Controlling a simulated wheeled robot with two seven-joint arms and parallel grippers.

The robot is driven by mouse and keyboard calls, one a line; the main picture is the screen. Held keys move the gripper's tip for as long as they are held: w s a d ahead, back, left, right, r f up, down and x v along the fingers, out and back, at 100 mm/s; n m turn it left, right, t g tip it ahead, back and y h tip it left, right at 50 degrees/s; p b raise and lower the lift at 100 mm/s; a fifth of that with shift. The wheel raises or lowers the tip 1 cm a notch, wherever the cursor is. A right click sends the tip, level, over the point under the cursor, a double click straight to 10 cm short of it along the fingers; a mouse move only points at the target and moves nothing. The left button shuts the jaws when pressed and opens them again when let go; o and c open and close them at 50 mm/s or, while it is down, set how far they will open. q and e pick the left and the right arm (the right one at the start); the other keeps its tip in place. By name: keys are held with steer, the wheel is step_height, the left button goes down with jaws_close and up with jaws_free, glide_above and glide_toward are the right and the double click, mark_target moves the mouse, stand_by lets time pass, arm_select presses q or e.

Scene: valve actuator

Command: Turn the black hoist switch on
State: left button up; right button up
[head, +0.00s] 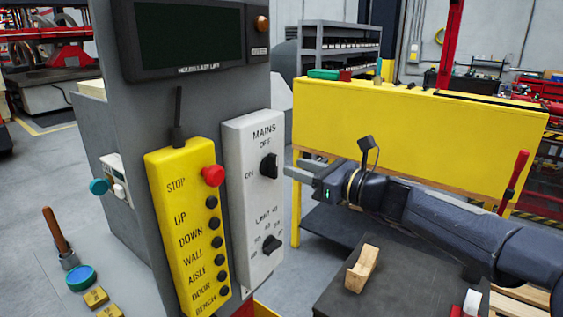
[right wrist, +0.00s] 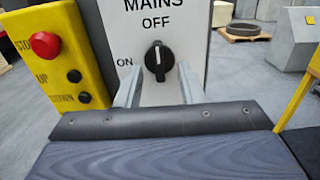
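The black MAINS switch (head: 269,167) is a rotary knob on the upper part of a white control box (head: 240,200). OFF is printed above the knob and ON to its left. In the right wrist view the knob (right wrist: 158,61) stands upright, its white mark towards OFF. My right gripper (head: 296,161) is just right of the box, pointing at the knob. In the right wrist view its two fingers (right wrist: 159,88) are apart, one to each side below the knob, with nothing between them. I cannot tell any contact. My left gripper is out of view.
A yellow pendant (head: 190,230) with a red stop button (head: 213,175) hangs left of the white box. A second black knob (head: 271,245) sits lower on the box. A wooden block (head: 362,269) lies on a dark surface below my right arm. A yellow bench (head: 400,125) stands behind.

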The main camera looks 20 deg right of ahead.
mark_target(277, 161)
steer(key=x, duration=0.5)
steer(key=shift+a+p, duration=0.1)
steer(key=shift+p, duration=0.3)
jaws_close()
